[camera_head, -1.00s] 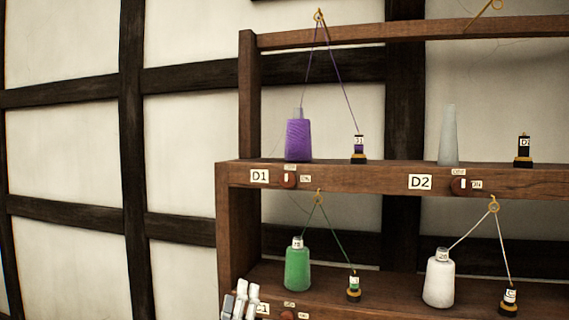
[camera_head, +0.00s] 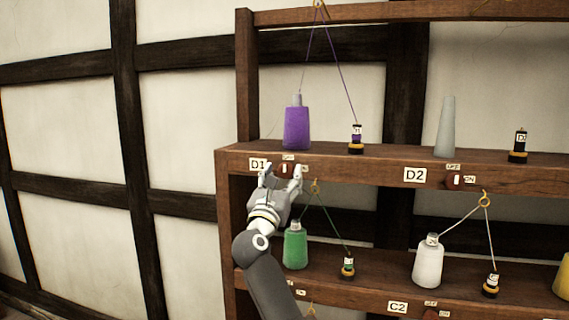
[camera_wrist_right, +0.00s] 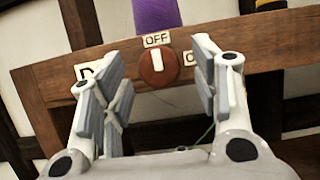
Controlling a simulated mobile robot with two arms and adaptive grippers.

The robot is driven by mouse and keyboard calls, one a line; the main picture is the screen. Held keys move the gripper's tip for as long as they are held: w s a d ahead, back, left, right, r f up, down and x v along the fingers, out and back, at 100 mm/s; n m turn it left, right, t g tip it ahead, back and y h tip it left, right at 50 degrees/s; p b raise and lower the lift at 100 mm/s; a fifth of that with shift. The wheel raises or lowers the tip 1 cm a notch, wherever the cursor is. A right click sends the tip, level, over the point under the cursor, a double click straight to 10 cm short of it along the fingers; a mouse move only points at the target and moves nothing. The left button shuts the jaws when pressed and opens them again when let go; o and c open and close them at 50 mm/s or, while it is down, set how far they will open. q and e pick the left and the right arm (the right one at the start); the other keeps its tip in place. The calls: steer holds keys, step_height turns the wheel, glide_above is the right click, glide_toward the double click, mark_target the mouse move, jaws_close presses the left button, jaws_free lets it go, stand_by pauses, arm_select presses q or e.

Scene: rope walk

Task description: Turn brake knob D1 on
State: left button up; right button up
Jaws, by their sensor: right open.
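Brake knob D1 (camera_head: 285,170) is a round red-brown knob with a white pointer bar, on the front edge of the upper shelf, right of the D1 label (camera_head: 258,164). In the right wrist view the knob (camera_wrist_right: 158,67) has its white bar pointing up to the OFF label (camera_wrist_right: 157,40). The ON label (camera_wrist_right: 190,58) is at its right, partly hidden by a finger. My right gripper (camera_head: 282,171) is open in front of the knob. In the wrist view its fingers (camera_wrist_right: 158,85) stand on either side of the knob, apart from it. My left gripper is not in view.
A purple yarn cone (camera_head: 297,127) stands on the shelf above the knob, threaded through a hook to a small bobbin (camera_head: 356,138). Knob D2 (camera_head: 453,181) is further right. A green cone (camera_head: 295,248) on the lower shelf stands close to my right arm.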

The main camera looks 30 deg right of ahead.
steer(key=shift+p+x, duration=0.3)
steer(key=shift+x, duration=0.7)
